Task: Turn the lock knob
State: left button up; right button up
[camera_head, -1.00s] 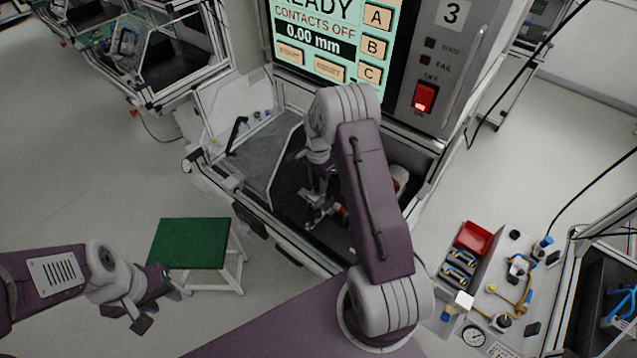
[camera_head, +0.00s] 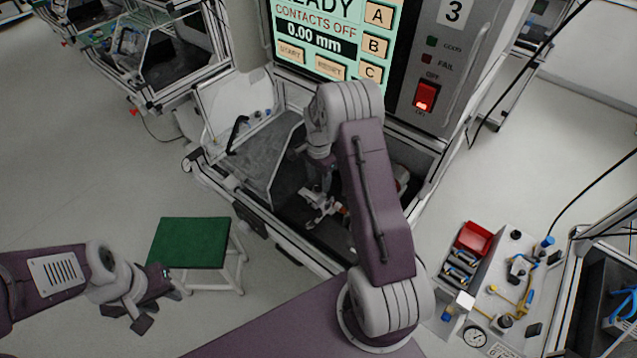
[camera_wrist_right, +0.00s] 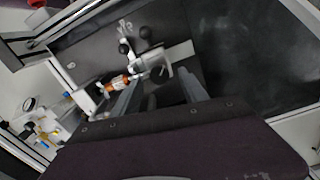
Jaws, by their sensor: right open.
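A pale metal fixture (camera_head: 322,205) sits on the dark floor of the test station bay. In the right wrist view it is a white and grey clamp (camera_wrist_right: 150,62) with black ball knobs (camera_wrist_right: 125,47) and an orange-banded part (camera_wrist_right: 115,83). I cannot tell which of these is the lock knob. My right gripper (camera_wrist_right: 162,76) is open, its two fingers pointing at the fixture, with the grey clamp end seen between the fingertips. In the head view my right arm partly hides the fixture. My left gripper (camera_head: 160,307) is open and empty, over the floor at lower left.
The station's screen (camera_head: 325,45) and a panel with a lit red switch (camera_head: 425,96) stand behind the bay. The bay's walls and white frame surround my right gripper. A green-topped stool (camera_head: 190,243) stands left; a cart with a red bin (camera_head: 474,239) stands right.

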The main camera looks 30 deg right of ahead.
aim_at(318, 186)
notch_tip(318, 186, up, 8)
jog(key=b, duration=0.1)
jog(key=shift+f, duration=0.25)
jog(key=shift+a, duration=0.15)
jog(key=s+a+r+n+t+b, duration=0.1)
jog(key=s+a+r+n+b, duration=0.25)
jog(key=s+a, duration=0.35)
jog(key=s+a+f+n, duration=0.4)
jog(key=s+f+n, duration=0.2)
jog(key=s+n, duration=0.5)
jog(key=shift+s+a+n, duration=0.15)
jog(key=shift+s+n, duration=0.2)
jog(key=shift+s, duration=0.05)
